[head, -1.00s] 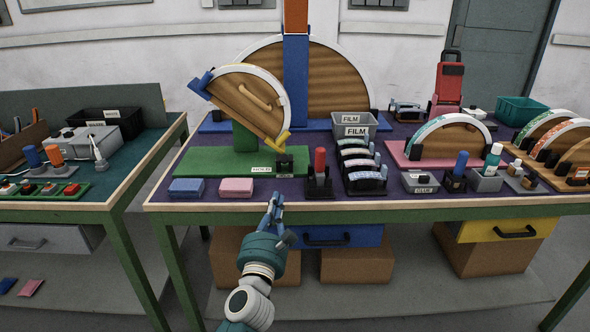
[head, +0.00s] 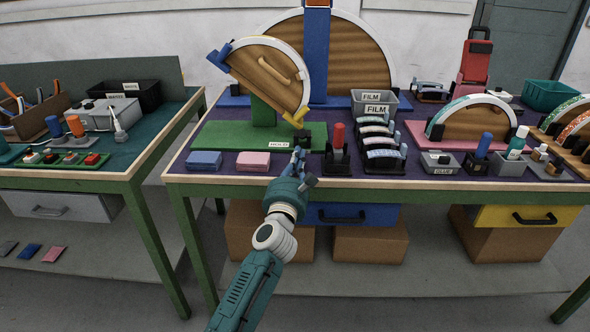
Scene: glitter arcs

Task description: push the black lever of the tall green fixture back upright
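The tall green fixture has a green base (head: 225,133), a short green post and a tilted wooden half-disc (head: 270,75) with a white rim, a blue end and a yellow end. A small black part (head: 303,138) sits at the base's right front, beside a HOLD label (head: 279,144). It looks like the lever's place, but its tilt is too small to tell. My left gripper (head: 298,156) is at the table's front edge, just below and in front of this black part. Its fingers look closed together and empty. Contact is not visible. My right gripper is out of view.
A blue block (head: 204,161) and a pink block (head: 253,161) lie left of the gripper. A black holder with a red handle (head: 338,135) stands close on the right, then a black rack (head: 379,155). A large blue-framed half-disc (head: 350,60) stands behind.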

